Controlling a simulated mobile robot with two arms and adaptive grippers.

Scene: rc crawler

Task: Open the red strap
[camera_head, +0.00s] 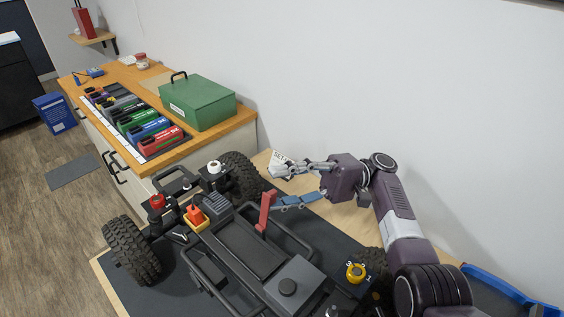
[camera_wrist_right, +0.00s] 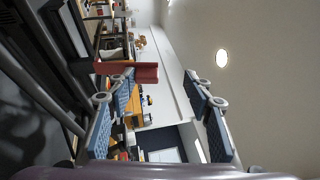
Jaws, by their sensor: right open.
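The red strap (camera_head: 265,211) stands up at a slant from the black battery tray (camera_head: 251,247) on the crawler chassis. In the right wrist view the strap (camera_wrist_right: 147,72) runs crosswise just ahead of the fingertips and overlaps the left finger's tip. My right gripper (camera_head: 272,188) is open and empty. Its blue-padded lower finger is close beside the strap's upper end in the head view; I cannot tell if they touch. The open fingers also show in the right wrist view (camera_wrist_right: 158,80). My left gripper is not in view.
A wooden counter at the back left holds a green box (camera_head: 198,101) and several coloured battery packs (camera_head: 150,131). A blue tray (camera_head: 503,289) lies at right.

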